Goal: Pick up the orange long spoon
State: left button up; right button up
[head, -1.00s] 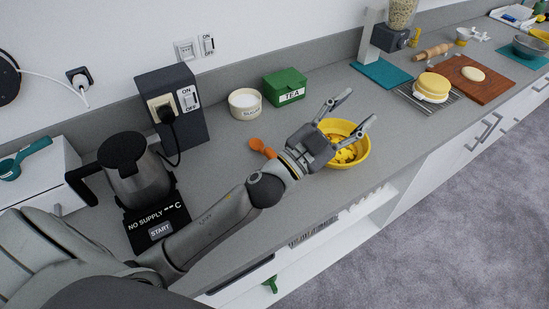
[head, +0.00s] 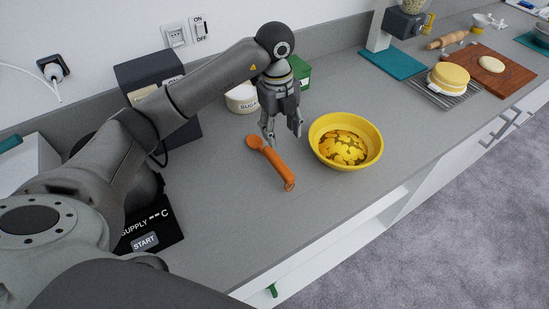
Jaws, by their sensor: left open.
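The orange long spoon (head: 275,164) lies on the grey counter in the middle of the head view. Its bowl end points up-left and its thick handle end points down-right. My left gripper (head: 283,140) points down over the counter, right beside the spoon on its far side. Its fingers are apart and nothing is between them. Whether a fingertip touches the spoon, I cannot tell. My right gripper does not show.
A yellow bowl (head: 372,128) with yellow pieces stands right of the spoon. A white sugar pot (head: 238,99) and a green tea box (head: 304,70) are behind my gripper, partly hidden. The counter (head: 235,215) in front of the spoon is clear.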

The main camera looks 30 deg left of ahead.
pick_arm(q)
jog(key=shift+a+f+n+y, duration=0.1)
jog(key=shift+a+n+y, duration=0.25)
jog(key=shift+a, duration=0.7)
jog(key=p, duration=0.2)
send_over(273, 154)
jog(key=f, duration=0.4)
jog(key=shift+w+f, duration=0.2)
jog(key=shift+f, duration=0.05)
jog(key=shift+s+f, duration=0.1)
jog(key=shift+f, duration=0.4)
jog(key=f+p, duration=0.2)
jog(key=f, duration=0.1)
jog(key=shift+s+f, duration=0.2)
jog(key=shift+f, duration=0.05)
jog(key=shift+w+f, duration=0.1)
jog(key=shift+f, duration=0.45)
jog(key=c, duration=1.1)
jog(key=shift+r, duration=0.15)
